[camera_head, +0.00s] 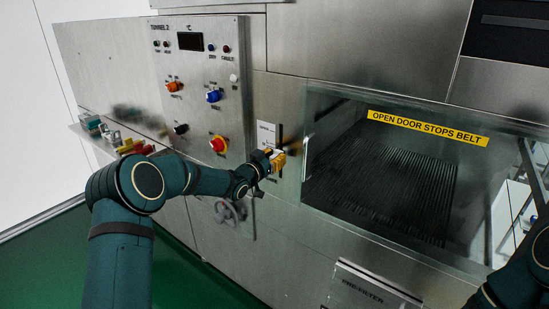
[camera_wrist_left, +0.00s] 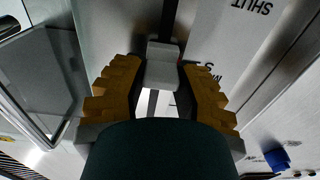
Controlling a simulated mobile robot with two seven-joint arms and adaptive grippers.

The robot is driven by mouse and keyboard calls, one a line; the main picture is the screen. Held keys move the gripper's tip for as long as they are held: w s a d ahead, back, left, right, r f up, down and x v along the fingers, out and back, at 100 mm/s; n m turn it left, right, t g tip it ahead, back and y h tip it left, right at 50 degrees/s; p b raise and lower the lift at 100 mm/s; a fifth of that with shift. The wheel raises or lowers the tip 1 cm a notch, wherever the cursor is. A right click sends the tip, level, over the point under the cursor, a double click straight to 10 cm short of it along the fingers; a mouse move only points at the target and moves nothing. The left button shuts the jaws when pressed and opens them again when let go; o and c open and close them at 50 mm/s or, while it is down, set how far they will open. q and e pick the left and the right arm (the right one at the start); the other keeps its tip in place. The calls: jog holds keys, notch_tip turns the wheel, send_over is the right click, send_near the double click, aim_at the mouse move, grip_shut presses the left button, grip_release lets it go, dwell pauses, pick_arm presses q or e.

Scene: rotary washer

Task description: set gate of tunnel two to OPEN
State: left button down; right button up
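The gate handle of tunnel two is a small pale grey block on a dark vertical slot in a light label plate (camera_head: 264,129), left of the glass door. It shows closely in the left wrist view as a grey handle (camera_wrist_left: 162,66). My left gripper (camera_head: 277,160) has yellow fingers, one on each side of the handle, with no clear gap at the tips. The word SHUT (camera_wrist_left: 252,7) shows upside down beside the slot in the left wrist view. The plate's upper lettering is too small to read surely. My right gripper is out of view.
The glass door (camera_head: 385,175) with a yellow sign (camera_head: 427,128) is right of the plate. The TUNNEL 2 control panel (camera_head: 205,85) with several coloured knobs is to the left. A grey handwheel (camera_head: 230,210) sits below my left wrist. Small coloured parts (camera_head: 130,147) line the left ledge.

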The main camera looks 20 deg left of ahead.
aim_at(281, 132)
pick_arm(q)
jog(key=shift+r, duration=0.1)
notch_tip(281, 132, up, 8)
jog(key=shift+p, duration=1.2)
jog(key=shift+f, duration=0.25)
jog(key=c, duration=0.7)
grip_release()
jog(key=shift+w+f, duration=0.1)
jog(key=shift+f, duration=0.05)
jog(key=shift+o, duration=0.2)
jog(key=v, duration=1.2)
